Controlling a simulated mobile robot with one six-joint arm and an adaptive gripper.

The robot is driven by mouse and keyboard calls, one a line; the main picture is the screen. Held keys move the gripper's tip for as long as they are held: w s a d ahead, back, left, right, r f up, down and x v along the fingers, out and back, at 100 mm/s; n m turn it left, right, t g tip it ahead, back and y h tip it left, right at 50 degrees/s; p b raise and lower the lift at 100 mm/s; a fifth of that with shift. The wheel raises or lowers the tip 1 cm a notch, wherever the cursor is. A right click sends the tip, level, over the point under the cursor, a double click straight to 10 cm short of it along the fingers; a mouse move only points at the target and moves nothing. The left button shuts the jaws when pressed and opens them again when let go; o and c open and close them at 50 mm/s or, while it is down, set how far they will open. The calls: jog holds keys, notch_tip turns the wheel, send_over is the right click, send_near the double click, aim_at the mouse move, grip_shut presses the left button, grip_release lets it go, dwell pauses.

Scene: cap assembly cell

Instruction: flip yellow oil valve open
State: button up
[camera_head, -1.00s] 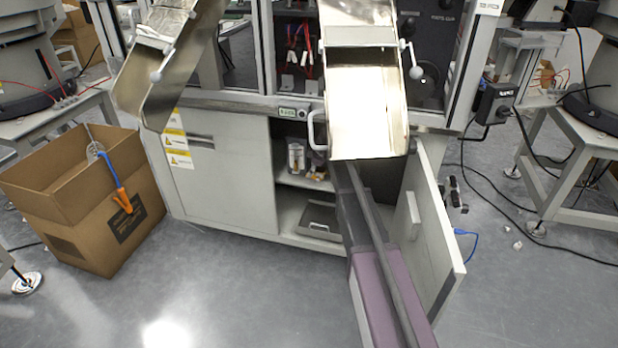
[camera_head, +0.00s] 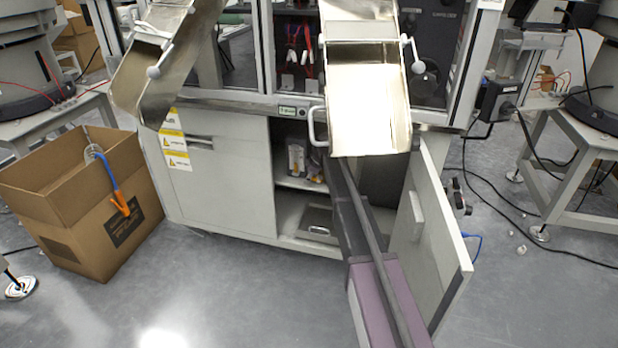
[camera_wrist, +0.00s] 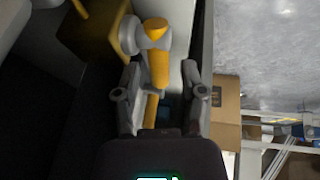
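The yellow oil valve (camera_wrist: 157,66) shows in the wrist view, with a yellow lever joined to a pale grey round fitting (camera_wrist: 146,34). My gripper (camera_wrist: 160,80) has its two grey fingers apart, one on each side of the yellow lever. A lower yellow piece (camera_wrist: 151,110) also shows between the fingers, closer to the palm. I cannot tell whether either finger touches the lever. In the head view my gripper and the valve are hidden; the open cabinet (camera_head: 222,185) stands in the middle.
The cabinet door (camera_head: 436,235) stands open at the right. A metal chute (camera_head: 368,110) hangs over the opening, with another chute (camera_head: 150,90) at the left. A cardboard box (camera_head: 85,215) stands on the floor at left. A yellow-brown block (camera_wrist: 90,35) is near the valve.

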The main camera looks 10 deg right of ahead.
grip_shut()
jog(key=shift+a+f+g+h, duration=0.15)
jog(key=shift+f+g+h, duration=0.25)
jog(key=shift+h, duration=1)
jog(key=shift+o, duration=1.3)
grip_release()
jog(key=shift+f, duration=0.1)
